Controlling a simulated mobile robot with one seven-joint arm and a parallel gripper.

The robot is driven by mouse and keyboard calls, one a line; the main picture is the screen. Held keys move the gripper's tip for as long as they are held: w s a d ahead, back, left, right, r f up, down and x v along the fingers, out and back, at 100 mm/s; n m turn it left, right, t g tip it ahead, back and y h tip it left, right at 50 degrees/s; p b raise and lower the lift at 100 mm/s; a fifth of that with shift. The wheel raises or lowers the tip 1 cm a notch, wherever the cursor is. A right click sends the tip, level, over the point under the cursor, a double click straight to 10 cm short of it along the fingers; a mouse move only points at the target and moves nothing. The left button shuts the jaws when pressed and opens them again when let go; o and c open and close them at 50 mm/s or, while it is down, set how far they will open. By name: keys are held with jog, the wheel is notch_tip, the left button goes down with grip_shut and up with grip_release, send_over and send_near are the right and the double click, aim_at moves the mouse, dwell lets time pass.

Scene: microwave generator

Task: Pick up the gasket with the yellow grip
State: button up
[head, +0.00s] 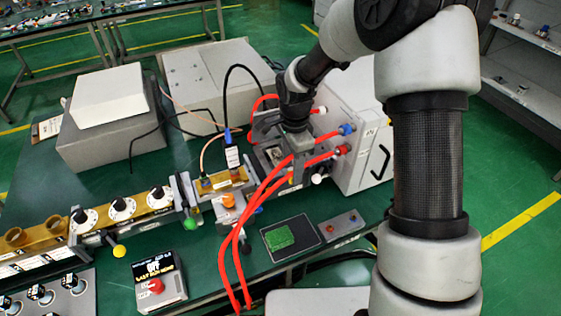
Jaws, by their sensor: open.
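A yellow ball-shaped grip (118,250) sticks out at the front of the waveguide row, left of centre on the green bench. The flat gasket plate it seems to belong to is mostly hidden between the brass waveguide parts. My gripper (287,170) is well to the right of the yellow grip, low over the bench beside the white box. It is open, but the red hoses partly cover it and its fingertips are hard to make out. I cannot tell whether anything is between the fingers.
A green grip (190,224) and an orange knob (228,201) sit along the same row. A control box with a red button (155,286) stands in front. Red hoses (243,235) hang near my gripper. A green board lies on a black pad (303,225).

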notch_tip(320, 180, down, 2)
jog(key=shift+f, duration=0.1)
jog(key=shift+c, duration=0.2)
grip_shut()
jog(key=shift+r, duration=0.25)
